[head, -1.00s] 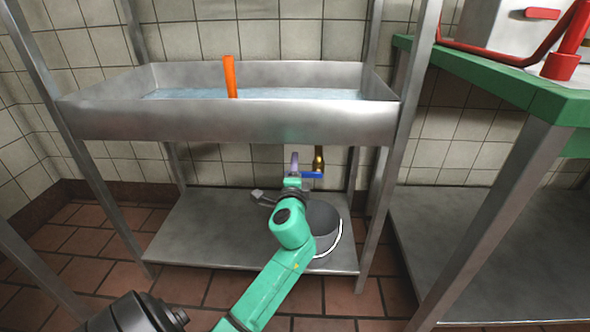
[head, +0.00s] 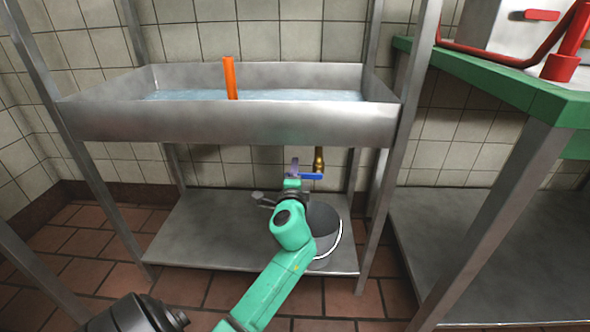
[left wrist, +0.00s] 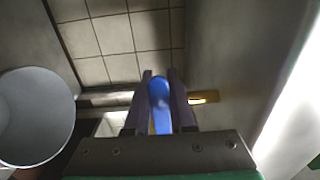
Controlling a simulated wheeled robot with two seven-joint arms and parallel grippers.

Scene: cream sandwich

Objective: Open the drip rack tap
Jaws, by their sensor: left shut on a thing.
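The drip rack tap (head: 319,160) is a brass pipe under the steel trough, with a blue lever handle (head: 312,176). In the left wrist view the handle (left wrist: 161,112) lies between my two fingers, and the brass (left wrist: 203,97) shows just to their right. My left gripper (head: 292,166) is shut on the blue handle; in the left wrist view its fingertips (left wrist: 161,73) sit on either side of it. The gripper's palm hides part of the handle. My right gripper is not in view.
A steel trough (head: 225,122) holds water, with an orange post (head: 230,77) standing in it. A grey bucket (head: 323,222) stands on the lower shelf (head: 205,235), partly hidden by my left arm; it also shows in the left wrist view (left wrist: 35,115). A green-edged table (head: 500,88) stands at right.

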